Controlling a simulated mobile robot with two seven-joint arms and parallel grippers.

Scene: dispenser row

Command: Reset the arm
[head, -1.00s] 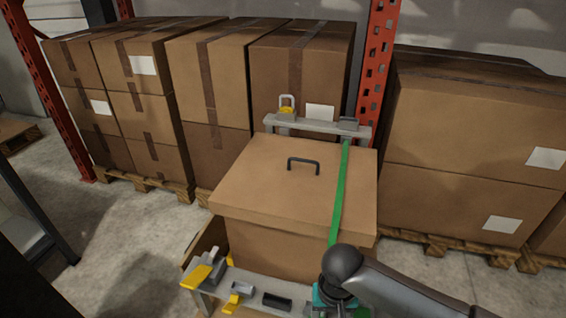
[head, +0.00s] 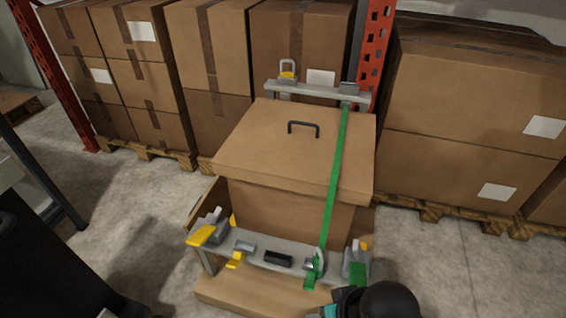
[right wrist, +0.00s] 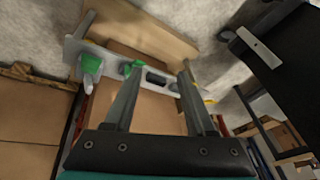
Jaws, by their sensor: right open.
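My right arm comes in at the bottom of the head view, its dark rounded joint at the lower edge; its jaws are not clear there. In the right wrist view my right gripper (right wrist: 160,72) is open, with two grey fingers apart and nothing between them. A large lidded cardboard box (head: 285,155) with a dark handle (head: 303,129) stands between a front rail (head: 215,252) and a back rail (head: 315,91). A green strap (head: 337,165) runs over its lid to the front rail. My right gripper is near this rail. My left gripper is not in view.
Yellow levers (head: 201,235) and a green-tipped clamp (head: 357,270) sit on the front rail. A grey and yellow padlock-like piece (head: 287,72) is on the back rail. Stacked cartons (head: 470,95) on pallets and red rack posts stand behind. Bare floor (head: 440,270) lies to the right.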

